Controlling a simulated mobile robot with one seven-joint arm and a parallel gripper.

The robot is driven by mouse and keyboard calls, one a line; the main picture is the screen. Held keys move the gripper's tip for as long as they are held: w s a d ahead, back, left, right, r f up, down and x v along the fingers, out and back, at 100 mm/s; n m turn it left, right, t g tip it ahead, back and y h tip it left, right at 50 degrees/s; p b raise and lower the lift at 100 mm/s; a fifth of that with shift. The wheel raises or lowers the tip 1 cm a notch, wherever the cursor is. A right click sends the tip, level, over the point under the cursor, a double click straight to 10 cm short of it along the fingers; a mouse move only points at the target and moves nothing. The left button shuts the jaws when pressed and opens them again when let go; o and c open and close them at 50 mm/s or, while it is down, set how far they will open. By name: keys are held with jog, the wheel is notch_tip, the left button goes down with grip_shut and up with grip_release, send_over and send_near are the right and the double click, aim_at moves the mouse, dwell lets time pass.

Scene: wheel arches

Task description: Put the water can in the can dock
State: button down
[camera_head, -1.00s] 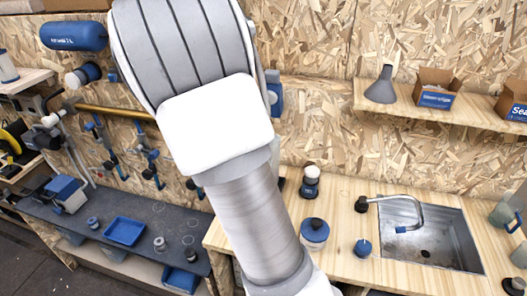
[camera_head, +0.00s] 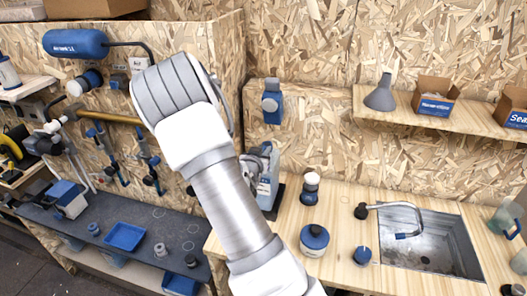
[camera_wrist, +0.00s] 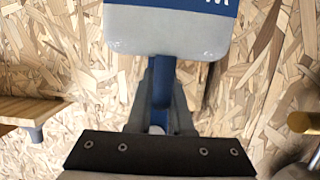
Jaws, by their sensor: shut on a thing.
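The water can (camera_head: 267,178) is a pale, cloudy container with a blue label, upright in the head view, just right of my forearm. In the wrist view its pale body (camera_wrist: 165,32) fills the top middle, with a blue handle below. My gripper (camera_wrist: 161,98) is shut on that blue handle; it also shows beside the can in the head view (camera_head: 256,168), partly hidden by my arm. A dark base (camera_head: 271,210) shows low behind the can at the counter's left end; it may be the can dock. Whether the can touches it is unclear.
A blue wall fixture (camera_head: 271,102) hangs above the can. A shelf (camera_head: 450,118) is at upper right.

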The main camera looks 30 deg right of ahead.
jog(key=shift+f, duration=0.15)
jog(key=shift+f, duration=0.2)
jog(key=c, duration=0.8)
grip_release()
